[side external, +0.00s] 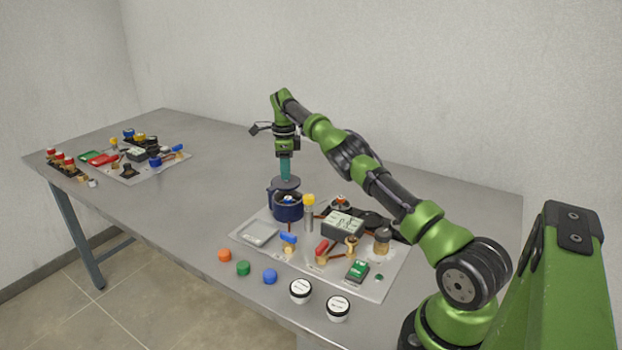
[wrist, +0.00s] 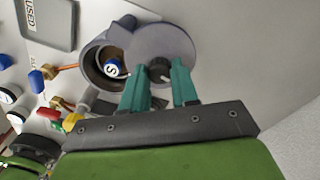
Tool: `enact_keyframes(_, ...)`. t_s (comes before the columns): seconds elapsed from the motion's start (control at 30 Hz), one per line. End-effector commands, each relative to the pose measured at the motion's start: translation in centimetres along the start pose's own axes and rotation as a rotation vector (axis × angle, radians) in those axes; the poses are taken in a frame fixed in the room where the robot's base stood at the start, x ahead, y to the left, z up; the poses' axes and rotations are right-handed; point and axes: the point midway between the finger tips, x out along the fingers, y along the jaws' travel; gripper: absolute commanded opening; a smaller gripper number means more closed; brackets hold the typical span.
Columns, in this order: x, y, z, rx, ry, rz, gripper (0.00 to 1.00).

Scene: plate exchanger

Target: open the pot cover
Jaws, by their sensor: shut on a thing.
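The pot (side external: 288,210) is a dark blue cylinder at the back left corner of the near plate. Its cover (side external: 285,185) is a grey disc with a black knob, and it is off the opening, raised above and behind the pot. In the wrist view the cover (wrist: 150,48) lies to the right of the pot (wrist: 92,68), overlapping its rim. A blue-and-white item (wrist: 113,68) shows inside the pot. My gripper (wrist: 160,76) is shut on the cover's knob with its teal fingers. In the side view my gripper (side external: 285,172) points straight down over the cover.
The near plate (side external: 240,235) carries valves, a meter (side external: 342,224) and a yellow-topped cylinder (side external: 309,210) close to the pot. Coloured caps and two white jars (side external: 300,290) lie along the front edge. A second plate (side external: 120,170) stands far left. The table between is clear.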

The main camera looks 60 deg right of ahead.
Motion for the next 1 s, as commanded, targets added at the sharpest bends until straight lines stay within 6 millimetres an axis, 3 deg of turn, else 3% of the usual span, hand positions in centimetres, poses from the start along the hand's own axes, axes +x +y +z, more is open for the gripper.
enact_keyframes(0.3,-0.12,0.05,0.06,-0.001,-0.002,0.001,0.0)
enact_keyframes(0.33,-0.12,0.05,0.06,-0.001,-0.002,0.001,0.32)
enact_keyframes(0.5,-0.08,0.04,0.05,-0.001,-0.001,0.001,0.55)
enact_keyframes(1.0,-0.08,0.27,-0.11,0.042,0.0,0.002,0.55)
